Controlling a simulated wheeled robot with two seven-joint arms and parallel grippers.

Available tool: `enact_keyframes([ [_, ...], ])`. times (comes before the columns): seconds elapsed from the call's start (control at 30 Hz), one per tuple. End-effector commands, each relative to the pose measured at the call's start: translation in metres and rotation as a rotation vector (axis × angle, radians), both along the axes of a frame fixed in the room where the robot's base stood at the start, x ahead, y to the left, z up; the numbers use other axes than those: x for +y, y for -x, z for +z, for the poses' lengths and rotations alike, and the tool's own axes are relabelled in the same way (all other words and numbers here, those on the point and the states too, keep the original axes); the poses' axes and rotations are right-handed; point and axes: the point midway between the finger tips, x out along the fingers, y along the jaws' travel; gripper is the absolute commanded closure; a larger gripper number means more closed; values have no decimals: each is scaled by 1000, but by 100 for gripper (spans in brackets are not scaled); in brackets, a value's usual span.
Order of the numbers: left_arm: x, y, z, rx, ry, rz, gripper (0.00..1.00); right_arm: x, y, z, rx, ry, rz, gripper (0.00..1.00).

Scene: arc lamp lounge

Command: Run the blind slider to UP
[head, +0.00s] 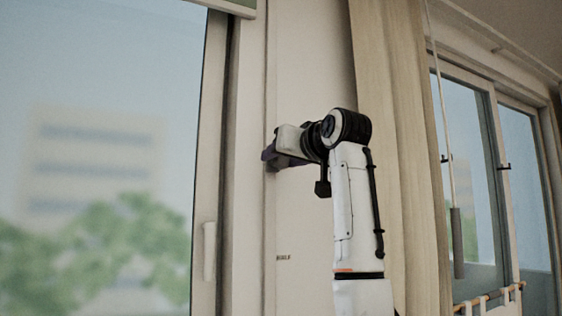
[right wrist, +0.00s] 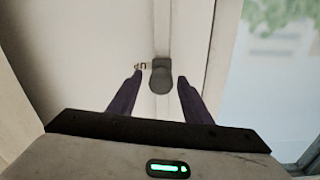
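The blind slider's dark grey knob (right wrist: 160,80) shows in the right wrist view, on a narrow vertical strip of the pale window post. My right gripper (right wrist: 160,75) is open, with one dark finger on each side of the knob. A gap shows between the knob and each finger. In the head view my right gripper (head: 269,157) is up against the post, and it hides the knob there. A small dark label (head: 283,258), hard to read, is on the post below the gripper. Another small mark (right wrist: 141,67) is beside the knob. My left gripper is not in view.
A large window (head: 90,130) with a white handle (head: 209,250) is left of the post. A beige curtain (head: 400,130) hangs close behind my right arm. A hanging rod with a grey grip (head: 457,243) and glazed doors (head: 520,190) are further right.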

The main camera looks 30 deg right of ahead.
Motion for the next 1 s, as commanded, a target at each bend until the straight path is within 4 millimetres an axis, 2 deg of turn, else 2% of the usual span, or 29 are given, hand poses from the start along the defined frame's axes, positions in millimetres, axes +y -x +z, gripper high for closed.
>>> enact_keyframes([
  [0.23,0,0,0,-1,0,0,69,1,-1,-3,5,-2,3,55],
  [0.33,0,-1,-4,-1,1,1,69,2,5,-4,4,-2,3,55],
  [0.8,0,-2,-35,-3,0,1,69,15,86,-4,2,-1,1,55],
  [1.0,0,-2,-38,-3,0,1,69,18,100,-3,4,-2,2,55],
])
